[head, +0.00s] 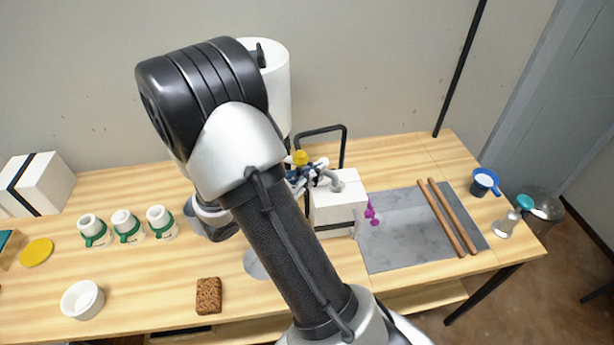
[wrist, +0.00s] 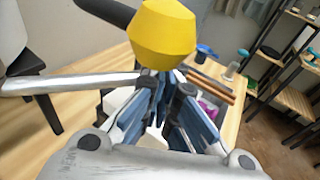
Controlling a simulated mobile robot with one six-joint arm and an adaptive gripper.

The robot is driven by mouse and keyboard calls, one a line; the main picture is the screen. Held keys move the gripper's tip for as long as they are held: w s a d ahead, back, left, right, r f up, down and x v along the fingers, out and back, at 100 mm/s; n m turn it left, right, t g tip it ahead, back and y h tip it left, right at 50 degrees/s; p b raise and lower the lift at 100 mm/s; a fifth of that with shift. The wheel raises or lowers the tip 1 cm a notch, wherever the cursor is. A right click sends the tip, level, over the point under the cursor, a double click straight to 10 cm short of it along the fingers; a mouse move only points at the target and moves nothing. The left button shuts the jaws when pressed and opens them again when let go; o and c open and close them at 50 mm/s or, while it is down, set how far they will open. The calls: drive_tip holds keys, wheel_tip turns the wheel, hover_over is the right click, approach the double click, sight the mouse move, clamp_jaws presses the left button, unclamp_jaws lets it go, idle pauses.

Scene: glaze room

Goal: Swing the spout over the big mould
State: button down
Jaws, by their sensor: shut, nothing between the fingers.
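My gripper (head: 304,178) is shut with nothing between its fingers, partly hidden behind my arm in the head view. Its blue fingers also show in the wrist view (wrist: 178,112). A yellow knob (head: 300,157) stands right at the fingertips; it looms large in the wrist view (wrist: 162,34). I cannot tell if they touch. A grey metal tube, seemingly the spout (wrist: 70,83), runs in from the left to below the knob. Its grey bent end (head: 335,180) appears over a white block mould (head: 340,208). Another white black-strapped mould (head: 42,182) stands far left.
A white tank (head: 275,85) rises behind my arm, near a black bar frame (head: 345,140). Three green-banded cups (head: 125,225), a white bowl (head: 82,299) and a brown sponge (head: 209,296) stand left. Wooden rods (head: 455,220) lie on a grey slab (head: 400,240) at right.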

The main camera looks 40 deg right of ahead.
drive_tip(key=shift+w+d, duration=0.1)
drive_tip(key=shift+d, duration=0.55)
drive_tip(key=shift+a, duration=0.2)
drive_tip(key=s+a+r+p, duration=0.2)
drive_tip(key=s+a+p, duration=0.1)
drive_tip(key=a, duration=1)
drive_tip(key=shift+s+r, duration=0.15)
drive_tip(key=shift+r, duration=0.05)
